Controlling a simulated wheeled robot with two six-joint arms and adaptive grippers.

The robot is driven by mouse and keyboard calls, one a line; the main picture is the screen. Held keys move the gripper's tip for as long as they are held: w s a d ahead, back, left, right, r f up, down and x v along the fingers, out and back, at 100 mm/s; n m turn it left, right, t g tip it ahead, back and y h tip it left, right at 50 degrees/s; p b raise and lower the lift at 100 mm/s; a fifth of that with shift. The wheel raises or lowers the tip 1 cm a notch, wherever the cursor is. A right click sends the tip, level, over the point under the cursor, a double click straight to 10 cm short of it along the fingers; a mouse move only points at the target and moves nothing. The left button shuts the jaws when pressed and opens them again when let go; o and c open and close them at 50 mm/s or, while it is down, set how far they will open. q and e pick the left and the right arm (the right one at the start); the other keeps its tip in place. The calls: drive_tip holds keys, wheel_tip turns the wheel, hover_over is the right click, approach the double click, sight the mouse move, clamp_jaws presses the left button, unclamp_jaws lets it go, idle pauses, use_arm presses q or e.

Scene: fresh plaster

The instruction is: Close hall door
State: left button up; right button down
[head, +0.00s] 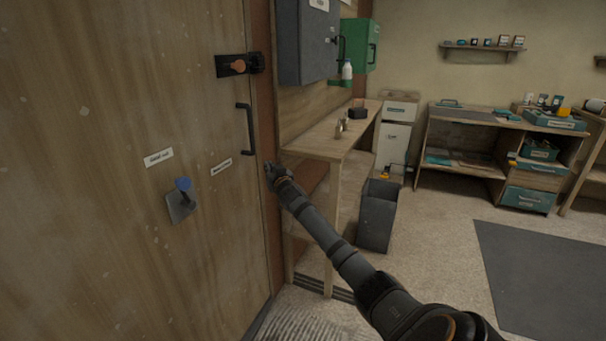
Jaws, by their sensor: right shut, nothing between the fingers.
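The hall door (90,220) is a large wooden panel filling the left of the head view. Its right edge lies close to the brown frame (269,230); I cannot tell whether it is fully closed. It carries a black pull handle (249,130), a black latch with an orange knob (238,66), and a lever with a blue knob (183,186) on a grey plate. My right gripper (270,172) is shut and empty at the door's right edge, below the pull handle. I cannot tell whether it touches the door. My left gripper is out of view.
A narrow wooden bench (325,142) stands right of the frame, under a grey wall cabinet (305,45) and a green one (360,45). A dark bin (377,215) stands beside it. A desk (465,140) is at the back. Open floor and a dark mat (545,270) lie right.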

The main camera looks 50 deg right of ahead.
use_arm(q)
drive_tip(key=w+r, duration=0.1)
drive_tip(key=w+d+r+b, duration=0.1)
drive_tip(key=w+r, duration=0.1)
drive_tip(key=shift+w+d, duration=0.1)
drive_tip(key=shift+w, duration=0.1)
use_arm(e)
drive_tip(key=s+d+f, duration=0.1)
drive_tip(key=s+d, duration=0.2)
drive_tip(key=s, duration=0.3)
drive_tip(key=shift+s, duration=0.25)
drive_tip(key=shift+s, duration=0.1)
